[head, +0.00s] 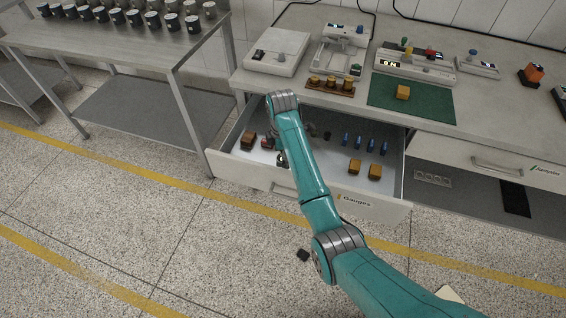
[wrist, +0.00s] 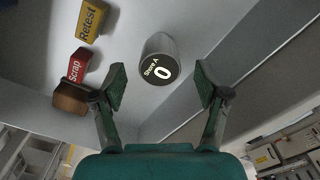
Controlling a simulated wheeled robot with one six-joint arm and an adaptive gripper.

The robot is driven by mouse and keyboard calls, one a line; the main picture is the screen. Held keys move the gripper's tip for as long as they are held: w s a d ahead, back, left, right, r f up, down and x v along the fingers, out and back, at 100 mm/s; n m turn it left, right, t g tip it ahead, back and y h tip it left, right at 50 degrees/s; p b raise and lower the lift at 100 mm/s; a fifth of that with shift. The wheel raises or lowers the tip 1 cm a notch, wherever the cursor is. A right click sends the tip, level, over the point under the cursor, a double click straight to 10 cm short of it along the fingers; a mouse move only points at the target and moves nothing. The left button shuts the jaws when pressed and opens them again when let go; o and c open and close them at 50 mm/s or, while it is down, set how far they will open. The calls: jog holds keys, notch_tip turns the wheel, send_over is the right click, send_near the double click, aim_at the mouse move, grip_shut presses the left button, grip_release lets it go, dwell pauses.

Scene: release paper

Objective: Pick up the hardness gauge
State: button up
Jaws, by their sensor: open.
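The hardness gauge (wrist: 160,60) is a grey cylinder with a dark round face reading "Shore A 0". In the wrist view it lies beyond my gripper (wrist: 160,86), lined up with the gap between the two fingers. The fingers are open, one to each side, and no contact shows. In the head view my gripper (head: 281,157) is low in the open Gauges drawer (head: 225,170), partly hidden by my arm. I cannot pick out the gauge there for certain.
Beside the gauge are a yellow "Retest" block (wrist: 92,20), a red "Scrap" block (wrist: 78,65) and a brown block (wrist: 70,98). Blue pieces (head: 358,142) and yellow blocks (head: 375,171) stand at the drawer's right. The worktop (head: 450,110) overhangs behind, holding instruments.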

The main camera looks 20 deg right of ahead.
jog(key=shift+d+f, duration=0.15)
jog(key=shift+f, duration=2.1)
grip_shut()
jog(key=shift+r, duration=0.15)
